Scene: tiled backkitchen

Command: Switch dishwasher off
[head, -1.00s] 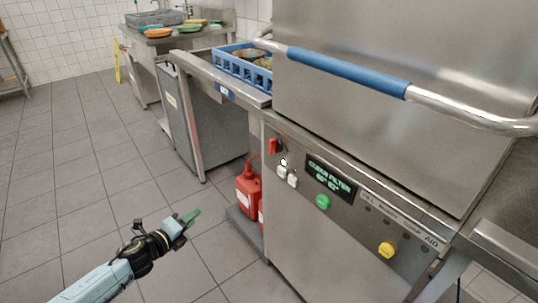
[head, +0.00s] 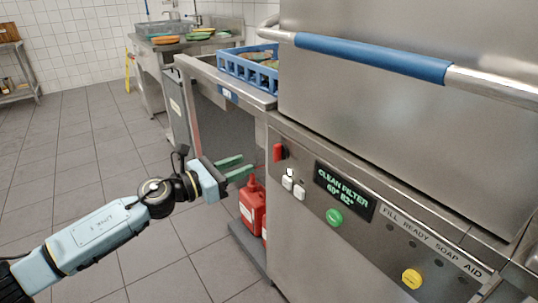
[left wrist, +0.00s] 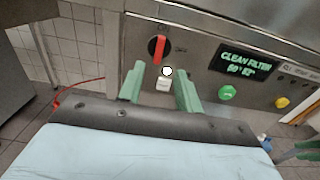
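The dishwasher (head: 330,250) has a front panel with a red rotary switch (head: 278,153) at its left end. In the left wrist view the red switch (left wrist: 158,48) sits on a black round base with its handle roughly upright. The display (head: 343,190) is lit and reads "CLEAN FILTER" with two temperatures. My left gripper (head: 246,167) is open and empty, to the left of the panel and a little below the red switch. Its green fingers (left wrist: 159,86) are apart and below the switch in the wrist view. Green finger-like parts (left wrist: 298,151), probably my right gripper, show at the right edge.
Two white buttons (head: 293,187), a green button (head: 334,217) and a yellow button (head: 412,279) share the panel. A blue-gripped handle bar (head: 375,58) crosses above. A red canister (head: 252,205) stands below left. Open tiled floor (head: 100,170) lies left.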

